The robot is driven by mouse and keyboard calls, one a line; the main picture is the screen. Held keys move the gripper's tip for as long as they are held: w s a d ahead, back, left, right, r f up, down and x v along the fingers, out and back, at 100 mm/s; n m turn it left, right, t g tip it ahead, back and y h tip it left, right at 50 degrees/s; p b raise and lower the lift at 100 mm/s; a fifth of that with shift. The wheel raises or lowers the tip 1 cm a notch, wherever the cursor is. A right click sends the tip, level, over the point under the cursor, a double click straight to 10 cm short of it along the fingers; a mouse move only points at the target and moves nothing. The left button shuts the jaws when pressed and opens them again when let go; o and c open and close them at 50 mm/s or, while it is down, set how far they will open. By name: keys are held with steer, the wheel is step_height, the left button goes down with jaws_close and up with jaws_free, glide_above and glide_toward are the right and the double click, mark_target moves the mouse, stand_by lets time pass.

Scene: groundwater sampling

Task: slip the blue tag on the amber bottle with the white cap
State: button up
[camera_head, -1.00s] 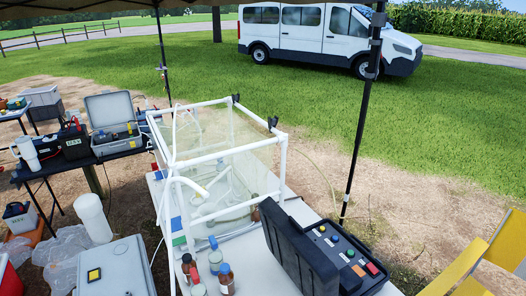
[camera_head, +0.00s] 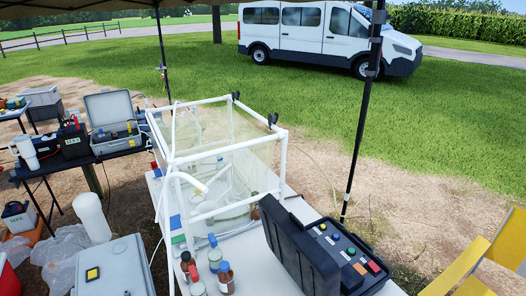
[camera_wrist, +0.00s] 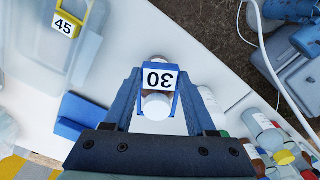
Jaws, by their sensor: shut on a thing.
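In the wrist view, my gripper (camera_wrist: 160,98) is shut on the blue tag (camera_wrist: 174,102), whose white plate reads 30 and appears upside down. A bottle's round white cap (camera_wrist: 156,107) shows between the fingers, just below the plate, with a little brown beside it. The plate hides much of what lies under it, so I cannot tell whether the tag is around the bottle or only above it. My gripper does not show clearly in the head view.
A clear container with a yellow tag reading 45 (camera_wrist: 65,26) stands at upper left in the wrist view. A blue block (camera_wrist: 82,115) lies left of my gripper. Several bottles crowd the right. In the head view, a white-framed enclosure (camera_head: 284,160) and an open black case (camera_head: 300,250) flank the bottles.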

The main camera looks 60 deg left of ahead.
steer(key=o, duration=1.1)
steer(key=shift+c, duration=0.2)
step_height(320, 180, up, 13)
steer(key=b, duration=0.1)
stand_by(0.5)
